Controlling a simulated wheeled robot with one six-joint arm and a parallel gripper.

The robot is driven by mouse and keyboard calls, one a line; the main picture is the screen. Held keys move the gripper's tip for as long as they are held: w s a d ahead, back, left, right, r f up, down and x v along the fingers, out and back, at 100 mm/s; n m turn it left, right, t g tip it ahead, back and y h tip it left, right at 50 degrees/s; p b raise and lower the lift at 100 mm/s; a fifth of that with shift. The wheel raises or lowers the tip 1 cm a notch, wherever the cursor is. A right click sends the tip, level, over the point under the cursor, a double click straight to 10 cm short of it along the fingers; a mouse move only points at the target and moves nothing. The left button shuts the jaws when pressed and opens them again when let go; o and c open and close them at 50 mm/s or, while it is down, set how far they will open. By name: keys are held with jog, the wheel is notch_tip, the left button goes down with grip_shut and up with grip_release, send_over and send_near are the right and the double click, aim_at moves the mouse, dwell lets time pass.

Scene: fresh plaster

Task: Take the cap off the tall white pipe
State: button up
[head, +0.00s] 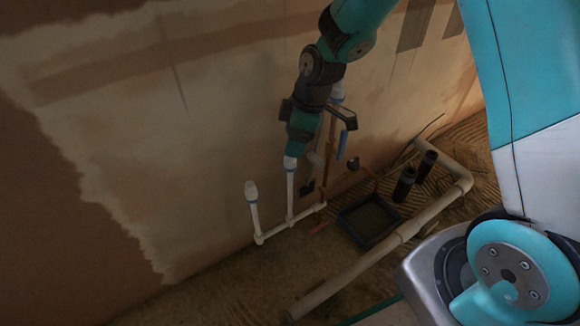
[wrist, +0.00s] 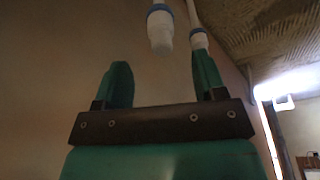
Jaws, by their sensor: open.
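A white pipe (head: 290,195) with a blue ring near its top stands upright by the wall, its upper end just below my gripper (head: 294,152). In the wrist view, my gripper (wrist: 162,64) is open and empty. A white cap (wrist: 160,38) above a blue ring shows beyond the fingertips, between them in the picture and apart from both. A second white end (wrist: 199,40) shows by the right fingertip. In the head view, a shorter-looking white pipe (head: 256,217) with a rounded white cap (head: 251,190) stands to the left. My gripper partly hides the middle pipe's top.
A low white pipe (head: 275,229) joins the uprights. A copper pipe (head: 331,135) and a blue handle (head: 342,145) are close right of my gripper. Black stubs (head: 405,184), a dark square frame (head: 344,220) and a thick beige pipe (head: 345,277) lie further right. The plastered wall is close behind.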

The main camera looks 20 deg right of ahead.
aim_at(290, 160)
jog(key=b+x, duration=0.3)
jog(key=x, duration=0.3)
jog(key=shift+s+f+b, duration=0.15)
jog(key=shift+b, duration=0.2)
jog(key=c, duration=1)
